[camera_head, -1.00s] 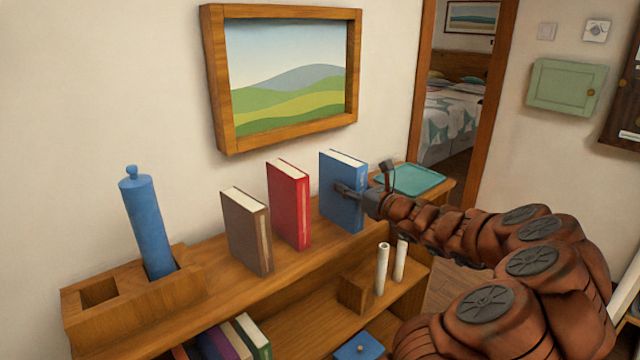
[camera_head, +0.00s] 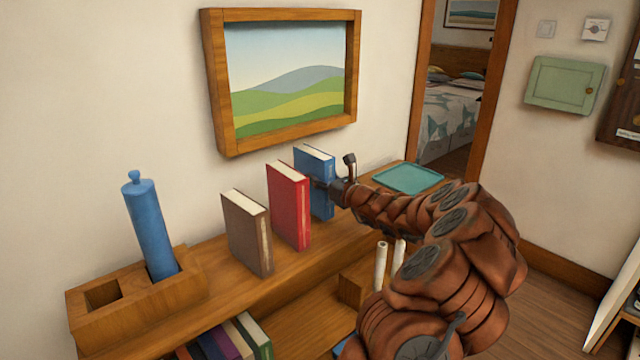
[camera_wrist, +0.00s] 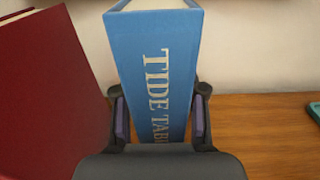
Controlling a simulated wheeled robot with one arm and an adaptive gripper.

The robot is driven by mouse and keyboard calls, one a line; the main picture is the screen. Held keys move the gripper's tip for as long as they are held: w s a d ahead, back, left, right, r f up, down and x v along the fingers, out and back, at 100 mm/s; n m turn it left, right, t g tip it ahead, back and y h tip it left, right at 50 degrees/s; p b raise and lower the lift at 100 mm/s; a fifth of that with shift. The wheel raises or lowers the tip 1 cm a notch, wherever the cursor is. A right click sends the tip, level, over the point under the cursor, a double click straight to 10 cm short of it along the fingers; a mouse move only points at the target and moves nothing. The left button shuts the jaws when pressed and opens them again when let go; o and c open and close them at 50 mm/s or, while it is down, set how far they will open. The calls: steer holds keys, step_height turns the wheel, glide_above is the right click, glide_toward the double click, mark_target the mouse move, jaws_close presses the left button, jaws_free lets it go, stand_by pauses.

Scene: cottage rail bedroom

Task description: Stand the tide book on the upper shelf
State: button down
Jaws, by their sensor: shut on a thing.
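The tide book (camera_head: 318,170) is blue with a pale page block, and its spine lettering begins "TIDE TAB" in the wrist view (camera_wrist: 155,70). It is upright at the upper shelf (camera_head: 265,272), to the right of the red book (camera_head: 289,205). My gripper (camera_head: 330,190) is shut on the tide book from the spine side; both fingers flank the spine in the wrist view (camera_wrist: 158,125). The book's lower edge is partly hidden, so I cannot tell whether it touches the shelf. The red book also shows at the left of the wrist view (camera_wrist: 45,90).
A brown book (camera_head: 247,233) stands left of the red one. A wooden block (camera_head: 135,305) at the left end holds a blue cylinder (camera_head: 151,230). A teal tray (camera_head: 408,178) lies at the right. A framed picture (camera_head: 214,90) hangs above. More books (camera_head: 235,340) are below.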

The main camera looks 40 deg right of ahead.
steer(key=shift+s+d+f, duration=0.1)
steer(key=shift+f, duration=1.1)
steer(key=c, duration=0.7)
jaws_free()
steer(key=shift+o, duration=0.2)
steer(key=shift+p, duration=0.3)
steer(key=shift+s, duration=0.35)
steer(key=s+b, duration=0.2)
steer(key=s, duration=0.9)
steer(key=shift+s+a+b, duration=0.15)
steer(key=shift+a+b, duration=0.05)
steer(key=shift+b, duration=0.2)
